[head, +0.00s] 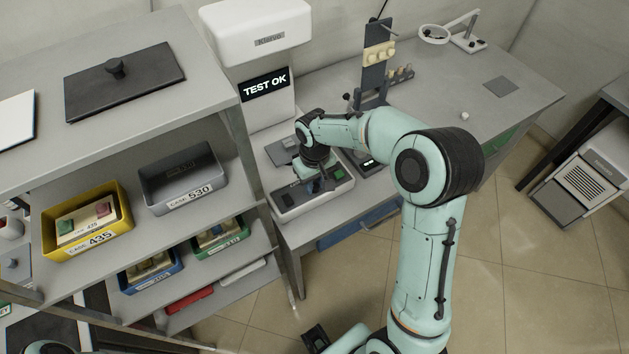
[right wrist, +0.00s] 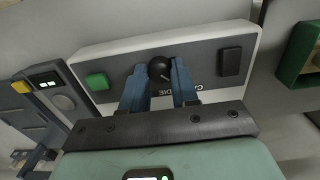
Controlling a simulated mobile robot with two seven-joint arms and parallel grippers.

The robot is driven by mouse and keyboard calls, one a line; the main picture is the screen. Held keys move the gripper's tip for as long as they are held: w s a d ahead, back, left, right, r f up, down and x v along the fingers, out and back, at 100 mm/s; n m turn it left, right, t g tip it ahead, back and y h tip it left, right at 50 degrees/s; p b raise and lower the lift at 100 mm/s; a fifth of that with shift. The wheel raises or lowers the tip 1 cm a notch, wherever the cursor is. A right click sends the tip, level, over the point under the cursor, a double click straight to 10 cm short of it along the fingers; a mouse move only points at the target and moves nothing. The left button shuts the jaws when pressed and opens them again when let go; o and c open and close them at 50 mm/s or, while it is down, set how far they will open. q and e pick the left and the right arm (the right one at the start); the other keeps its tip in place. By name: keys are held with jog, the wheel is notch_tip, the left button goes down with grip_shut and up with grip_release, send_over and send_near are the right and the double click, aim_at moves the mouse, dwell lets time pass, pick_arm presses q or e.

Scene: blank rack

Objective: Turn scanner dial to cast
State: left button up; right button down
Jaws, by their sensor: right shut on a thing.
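The scanner (head: 268,120) is a white machine with a screen (head: 264,85) reading "TEST OK". Its control panel is at the front of its base, mostly under my right gripper (head: 318,184) in the head view. In the right wrist view the dial (right wrist: 160,68) is a round black knob between the two blue fingers of my right gripper (right wrist: 159,76), which is shut on it. A thin light mark on the knob slants toward the lower right. Lettering beside it is partly hidden by the fingers; "DIE" and a "C" show. My left gripper is not clearly in view.
On the panel, a green button (right wrist: 97,82) is left of the dial and a black rectangular piece (right wrist: 230,62) is right. A shelf rack with a yellow bin (head: 47,235) and a grey bin (head: 160,196) stands left. The bench (head: 530,98) extends right.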

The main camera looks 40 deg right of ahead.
aim_at(315, 186)
dwell(0.4)
jog(key=c, duration=0.8)
grip_release()
jog(key=shift+c, duration=0.2)
jog(key=shift+r, duration=0.15)
pick_arm(q)
jog(key=shift+w+r+p, duration=0.5)
jog(key=shift+r+p, duration=0.2)
jog(key=shift+r, duration=0.1)
pick_arm(e)
notch_tip(315, 186, up, 13)
pick_arm(q)
jog(key=shift+s, duration=0.1)
